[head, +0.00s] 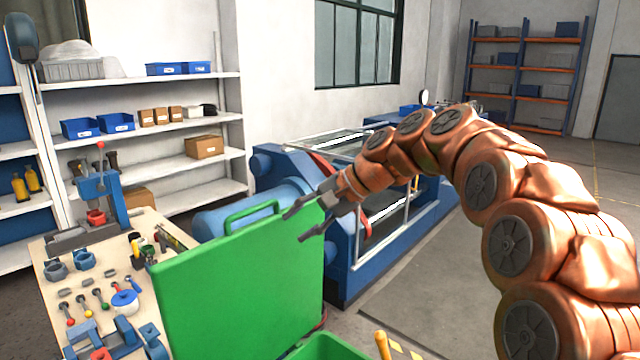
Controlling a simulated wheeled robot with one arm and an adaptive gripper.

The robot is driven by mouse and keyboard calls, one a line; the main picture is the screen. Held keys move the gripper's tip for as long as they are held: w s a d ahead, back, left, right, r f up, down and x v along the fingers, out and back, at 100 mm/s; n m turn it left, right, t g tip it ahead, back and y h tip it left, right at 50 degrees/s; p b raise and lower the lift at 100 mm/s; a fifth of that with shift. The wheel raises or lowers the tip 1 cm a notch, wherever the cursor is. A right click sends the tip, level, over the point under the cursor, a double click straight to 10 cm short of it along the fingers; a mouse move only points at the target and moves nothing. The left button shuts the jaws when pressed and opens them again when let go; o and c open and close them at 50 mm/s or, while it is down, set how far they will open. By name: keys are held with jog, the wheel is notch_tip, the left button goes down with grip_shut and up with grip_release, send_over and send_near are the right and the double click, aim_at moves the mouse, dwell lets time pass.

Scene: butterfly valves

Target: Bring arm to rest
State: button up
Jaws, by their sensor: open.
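My arm comes in from the right edge of the head view and arches over to the left, in copper-coloured links. My gripper (297,226) is at its end, pointing left and a little down. Its two dark fingers are spread apart with nothing between them. It is in front of the blue machine (345,262) and near the upper right corner of a green panel with a handle (238,285). I cannot tell how far the fingers are from the panel. No butterfly valve can be made out for certain.
A workbench (140,283) with tools and a blue press (100,197) stands at the left. White shelves (190,162) with blue bins and boxes line the wall behind. A green bin (325,347) and a yellow post (382,345) are at the bottom. Open floor (440,270) lies right of the machine.

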jog(key=s+d+f+n+g+h, duration=0.1)
jog(key=s+d+f+h, duration=0.2)
jog(key=s+d+f, duration=0.4)
jog(key=s+d+f+n+g+h, duration=0.1)
jog(key=s+d+f, duration=0.6)
jog(key=s, duration=1.2)
jog(key=s+d+f+n+g+h, duration=0.1)
jog(key=s+d+f+h, duration=0.4)
jog(key=s, duration=0.9)
jog(key=d+f+n, duration=0.1)
jog(key=d+f, duration=0.1)
jog(key=d, duration=0.1)
jog(key=shift+d+n+g+h, duration=0.15)
jog(key=shift+n+g+h, duration=0.15)
jog(key=shift+g, duration=0.1)
jog(key=shift+f, duration=0.1)
